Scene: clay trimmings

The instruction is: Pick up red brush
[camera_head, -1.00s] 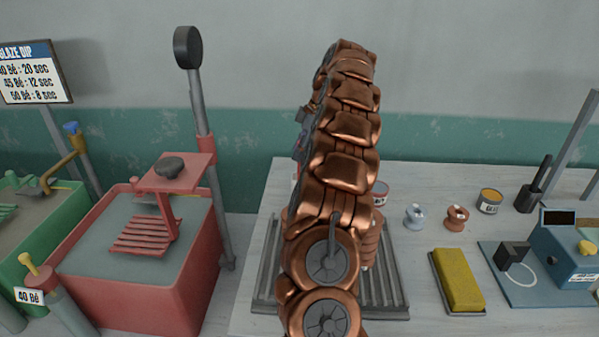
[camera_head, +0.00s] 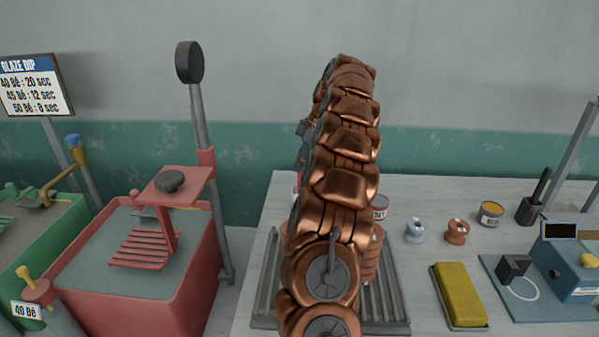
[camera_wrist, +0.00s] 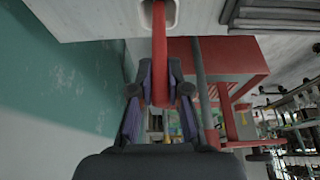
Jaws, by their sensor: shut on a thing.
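The red brush shows in the wrist view as a slim red handle (camera_wrist: 160,52) running down between the fingers. Its upper part lies against a white cup-like holder (camera_wrist: 146,16) at the top edge; I cannot tell whether it is inside or clear of it. My gripper (camera_wrist: 160,82) is shut on this handle, with a dark finger on each side. The brush head is not clearly visible.
A red glaze tank (camera_head: 150,305) stands left of the white table (camera_head: 250,290). A ribbed grey tray (camera_head: 262,300) lies under my arm. To the right are two spools (camera_head: 457,232), a tin (camera_head: 490,214), a yellow sponge (camera_head: 460,292) and a blue device (camera_head: 575,262).

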